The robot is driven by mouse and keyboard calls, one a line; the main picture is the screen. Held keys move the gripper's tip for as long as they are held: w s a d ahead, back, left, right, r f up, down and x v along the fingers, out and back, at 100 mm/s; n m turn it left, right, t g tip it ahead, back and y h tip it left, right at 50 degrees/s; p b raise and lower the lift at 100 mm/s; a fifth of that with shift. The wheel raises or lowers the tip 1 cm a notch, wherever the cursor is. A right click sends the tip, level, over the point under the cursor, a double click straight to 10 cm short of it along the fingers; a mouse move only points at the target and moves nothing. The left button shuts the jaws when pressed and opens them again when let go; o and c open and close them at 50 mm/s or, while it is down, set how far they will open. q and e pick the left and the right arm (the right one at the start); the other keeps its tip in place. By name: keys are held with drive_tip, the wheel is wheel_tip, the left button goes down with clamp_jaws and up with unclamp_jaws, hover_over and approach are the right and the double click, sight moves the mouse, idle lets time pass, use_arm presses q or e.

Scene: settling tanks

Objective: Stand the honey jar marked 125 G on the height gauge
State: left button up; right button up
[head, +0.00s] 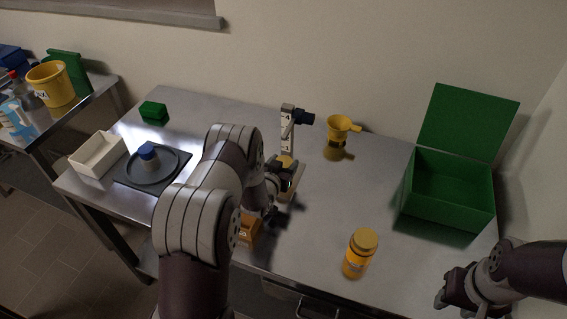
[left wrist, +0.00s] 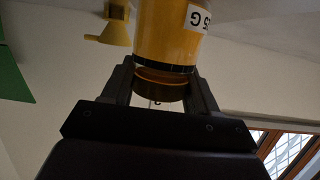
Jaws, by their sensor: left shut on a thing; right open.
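The honey jar (left wrist: 165,40) is orange with a darker lid. Its label, partly out of sight, reads "5 G" upside down in the left wrist view. My left gripper (left wrist: 160,88) is shut on the jar at its lid. In the head view my left gripper (head: 279,170) is at the height gauge (head: 288,140), a pale upright post with a dark blue knob and a base. The jar there is mostly hidden by gripper and arm; I cannot tell whether it touches the base. My right gripper (head: 456,293) is open and empty at the lower right.
Another orange jar (head: 358,258) stands at the front edge. An orange labelled thing (head: 250,231) is partly behind my left arm. A yellow funnel (head: 337,132), open green box (head: 450,212), white tray (head: 97,161) and dark plate (head: 177,161) stand around. The right middle is clear.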

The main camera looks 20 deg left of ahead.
use_arm(q)
drive_tip(key=o, duration=1.4)
drive_tip(key=shift+c, duration=0.2)
drive_tip(key=shift+s, duration=0.1)
drive_tip(key=s+d+r+g, duration=0.3)
drive_tip(key=s+r+g, duration=0.1)
drive_tip(key=s, duration=0.6)
drive_tip(key=s+d+r+g, duration=0.4)
drive_tip(key=s, duration=0.5)
drive_tip(key=s+d+r+m+g+b, duration=0.1)
drive_tip(key=s+d+r+g, duration=0.2)
drive_tip(key=s, duration=0.7)
drive_tip(key=shift+s+d+r+g+h, duration=0.3)
drive_tip(key=shift+r+g+h, duration=0.1)
drive_tip(key=shift+g, duration=0.7)
